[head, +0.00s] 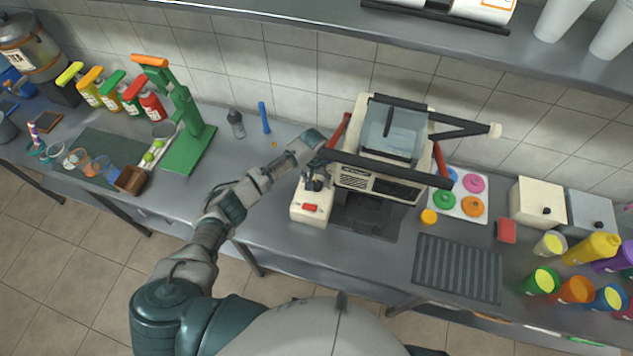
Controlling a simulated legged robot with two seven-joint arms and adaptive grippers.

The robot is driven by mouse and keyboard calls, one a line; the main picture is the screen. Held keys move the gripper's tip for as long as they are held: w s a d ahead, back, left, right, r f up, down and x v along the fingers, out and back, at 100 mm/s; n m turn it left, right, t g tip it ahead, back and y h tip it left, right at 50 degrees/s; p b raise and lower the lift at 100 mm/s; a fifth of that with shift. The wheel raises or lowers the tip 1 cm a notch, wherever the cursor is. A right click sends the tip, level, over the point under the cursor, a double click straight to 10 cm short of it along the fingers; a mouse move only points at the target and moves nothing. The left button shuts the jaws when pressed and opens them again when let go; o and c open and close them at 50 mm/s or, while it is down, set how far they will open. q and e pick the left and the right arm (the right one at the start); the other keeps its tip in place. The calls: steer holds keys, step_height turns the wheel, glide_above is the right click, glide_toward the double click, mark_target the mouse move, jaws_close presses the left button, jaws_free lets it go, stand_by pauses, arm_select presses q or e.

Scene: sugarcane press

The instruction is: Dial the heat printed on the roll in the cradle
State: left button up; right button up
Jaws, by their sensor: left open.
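My left arm reaches in from the bottom left. My left gripper (314,183) is open, pointing down over the back of a cream control box (311,205) with a red switch (310,207). The gripper hides that part of the box, so I cannot see a dial or tell whether the fingers touch it. The box stands at the left of a cream and black press machine (353,180) with a clear top cover. White rolls (484,9) sit in a black cradle (435,14) on the shelf, cut off by the top edge. Their print is too small to read. My right gripper is out of view.
A green hand press (185,135), bottles and cups stand at the left. Right of the machine are a tray of coloured discs (463,206), a ribbed black mat (457,268), two boxes and coloured cups. The counter left of the control box is mostly clear.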

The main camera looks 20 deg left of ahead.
mark_target(317, 185)
arm_select(q)
steer(key=shift+d+f, duration=0.1)
steer(key=shift+f, duration=1.25)
steer(key=c, duration=1.1)
steer(key=shift+c, duration=0.2)
